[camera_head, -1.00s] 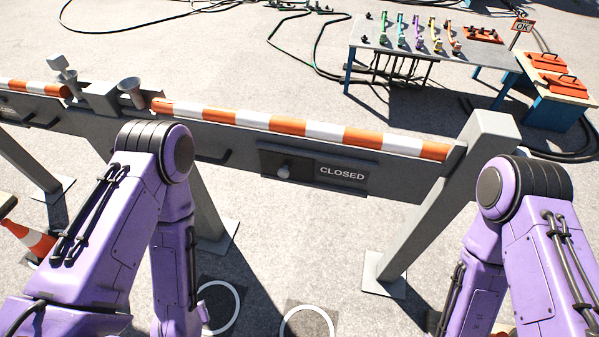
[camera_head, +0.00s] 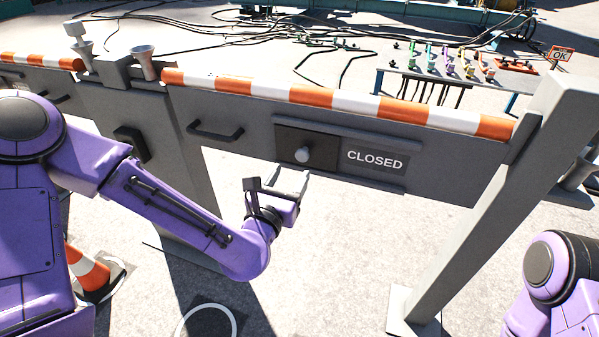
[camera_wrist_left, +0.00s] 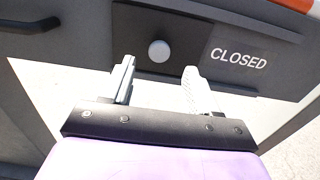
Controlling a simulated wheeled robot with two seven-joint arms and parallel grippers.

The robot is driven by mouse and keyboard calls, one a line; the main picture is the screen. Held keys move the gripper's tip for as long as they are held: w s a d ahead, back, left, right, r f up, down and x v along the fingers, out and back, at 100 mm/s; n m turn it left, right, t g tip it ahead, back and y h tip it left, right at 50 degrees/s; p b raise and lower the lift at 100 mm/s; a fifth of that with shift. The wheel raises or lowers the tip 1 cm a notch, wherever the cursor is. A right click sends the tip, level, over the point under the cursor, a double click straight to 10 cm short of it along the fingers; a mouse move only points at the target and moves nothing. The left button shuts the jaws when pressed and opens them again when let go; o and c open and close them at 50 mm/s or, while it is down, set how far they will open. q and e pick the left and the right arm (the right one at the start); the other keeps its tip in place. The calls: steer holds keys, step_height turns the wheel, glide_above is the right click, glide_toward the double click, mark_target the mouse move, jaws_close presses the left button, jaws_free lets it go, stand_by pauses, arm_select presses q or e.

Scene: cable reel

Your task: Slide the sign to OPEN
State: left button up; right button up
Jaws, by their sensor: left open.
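The sliding sign is set in a grey barrier beam and shows the white word CLOSED (camera_head: 374,161) on its right part. A dark plate (camera_head: 290,140) with a round grey knob (camera_head: 302,154) covers its left part. In the left wrist view the knob (camera_wrist_left: 159,51) lies beyond and between the fingertips, with CLOSED (camera_wrist_left: 238,59) to the right. My left gripper (camera_head: 280,184) is open and empty, just below and in front of the knob, apart from it in the picture. It also shows in the left wrist view (camera_wrist_left: 158,75). My right gripper is not in view.
The barrier beam (camera_head: 225,107) has an orange-and-white striped top (camera_head: 345,98) and a dark handle (camera_head: 215,132) left of the sign. A slanted grey post (camera_head: 480,215) stands at right. A traffic cone (camera_head: 88,268) stands lower left. A table with coloured items (camera_head: 450,80) is behind.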

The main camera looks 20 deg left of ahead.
mark_target(301, 156)
arm_select(q)
steer(key=w, duration=0.7)
steer(key=shift+w+d+p, duration=0.15)
steer(key=shift+w+p, duration=0.05)
steer(key=shift+p, duration=0.15)
steer(key=shift+f, duration=0.1)
jaws_close()
